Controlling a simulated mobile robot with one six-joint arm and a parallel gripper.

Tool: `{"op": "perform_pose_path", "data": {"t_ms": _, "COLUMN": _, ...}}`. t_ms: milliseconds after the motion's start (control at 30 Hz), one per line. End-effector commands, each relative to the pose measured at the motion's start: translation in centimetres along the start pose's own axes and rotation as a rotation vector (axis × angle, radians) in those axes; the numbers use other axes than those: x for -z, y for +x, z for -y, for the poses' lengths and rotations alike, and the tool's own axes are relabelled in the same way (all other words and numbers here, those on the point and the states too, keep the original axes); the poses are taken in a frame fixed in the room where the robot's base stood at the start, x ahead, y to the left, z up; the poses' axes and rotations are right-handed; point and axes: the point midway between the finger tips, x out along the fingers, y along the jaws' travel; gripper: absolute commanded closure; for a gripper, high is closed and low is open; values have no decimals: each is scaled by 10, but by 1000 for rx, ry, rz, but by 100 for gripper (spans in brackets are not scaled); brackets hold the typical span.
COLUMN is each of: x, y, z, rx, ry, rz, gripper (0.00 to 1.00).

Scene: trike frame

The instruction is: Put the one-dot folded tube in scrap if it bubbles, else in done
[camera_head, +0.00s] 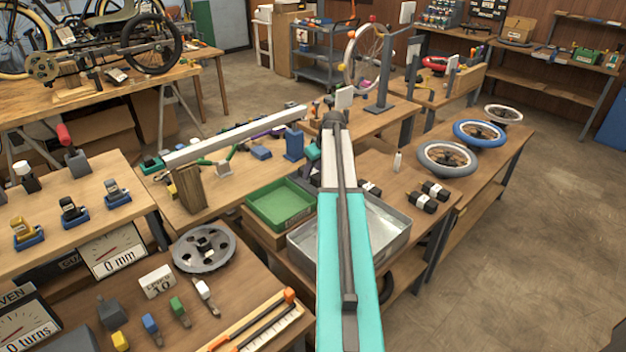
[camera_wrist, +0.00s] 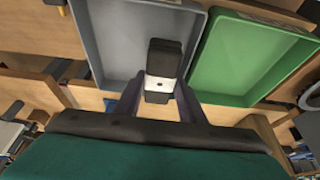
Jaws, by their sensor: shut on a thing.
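My gripper (camera_wrist: 157,92) shows in the wrist view, its two dark fingers closed on a black folded tube (camera_wrist: 166,55). The tube has a white band with one dark dot facing the camera. The tube appears above the grey metal tray (camera_wrist: 110,60), near the wall beside the green tray (camera_wrist: 250,62). I cannot tell whether it touches the tray, and no bubbles show. In the head view my teal arm hides the gripper and held tube. The metal tray (camera_head: 398,243) and green tray (camera_head: 258,212) stand side by side there.
Other black folded tubes with white bands (camera_head: 422,202) lie on the bench right of the metal tray. A small white bottle (camera_head: 397,162) stands behind them. A long pale beam (camera_head: 235,137) and a wooden block (camera_head: 188,188) are left of the arm. The right floor is clear.

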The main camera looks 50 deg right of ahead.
Motion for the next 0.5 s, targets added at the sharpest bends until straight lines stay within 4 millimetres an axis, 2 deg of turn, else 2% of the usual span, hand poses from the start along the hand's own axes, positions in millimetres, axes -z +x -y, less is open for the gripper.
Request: {"op": "perform_pose_path", "data": {"t_ms": 500, "x": -4, "y": 7, "z": -1, "rx": 0, "ry": 1, "rz": 0, "gripper": 93}}
